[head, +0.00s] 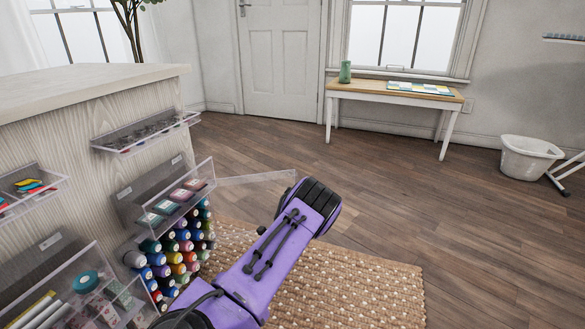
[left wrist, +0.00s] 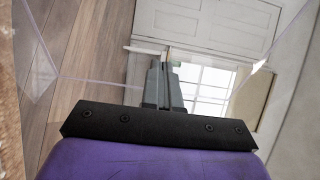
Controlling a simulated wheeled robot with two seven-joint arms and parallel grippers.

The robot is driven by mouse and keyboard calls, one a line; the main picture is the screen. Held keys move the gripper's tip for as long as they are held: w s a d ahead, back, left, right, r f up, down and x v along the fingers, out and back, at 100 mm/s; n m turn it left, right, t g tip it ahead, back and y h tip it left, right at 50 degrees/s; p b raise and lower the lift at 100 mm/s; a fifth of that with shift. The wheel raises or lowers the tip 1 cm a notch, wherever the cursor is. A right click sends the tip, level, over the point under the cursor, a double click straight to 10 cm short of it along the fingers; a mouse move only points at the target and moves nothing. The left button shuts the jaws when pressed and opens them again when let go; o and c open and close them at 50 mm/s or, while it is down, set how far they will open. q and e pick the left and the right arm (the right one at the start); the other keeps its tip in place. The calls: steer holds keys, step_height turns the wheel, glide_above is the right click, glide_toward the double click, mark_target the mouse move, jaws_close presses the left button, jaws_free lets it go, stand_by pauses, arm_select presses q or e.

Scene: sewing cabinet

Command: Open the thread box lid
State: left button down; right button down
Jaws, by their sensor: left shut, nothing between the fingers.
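The thread box, a clear box on the cabinet side, is at the left of the head view, filled with colourful thread spools (head: 178,262). A clear flat panel (head: 255,178), which looks like its lid, stands out to the right from near the box's top, behind my wrist. Its hinge is not visible. My left arm reaches up from the bottom, and its wrist hides its fingers in the head view. In the left wrist view, my left gripper (left wrist: 165,90) is shut and empty, with clear panel edges on both sides; contact cannot be told. My right gripper is not in view.
Other clear bins hang on the cabinet (head: 80,95): an upper bin (head: 145,135), a bin of coloured squares (head: 178,200) and a lower bin with tape. A woven rug (head: 370,275) lies below. A bench (head: 395,92) and white basket (head: 528,158) stand away; the wooden floor between is clear.

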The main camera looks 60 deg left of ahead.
arm_select(q)
steer(key=shift+d, duration=0.15)
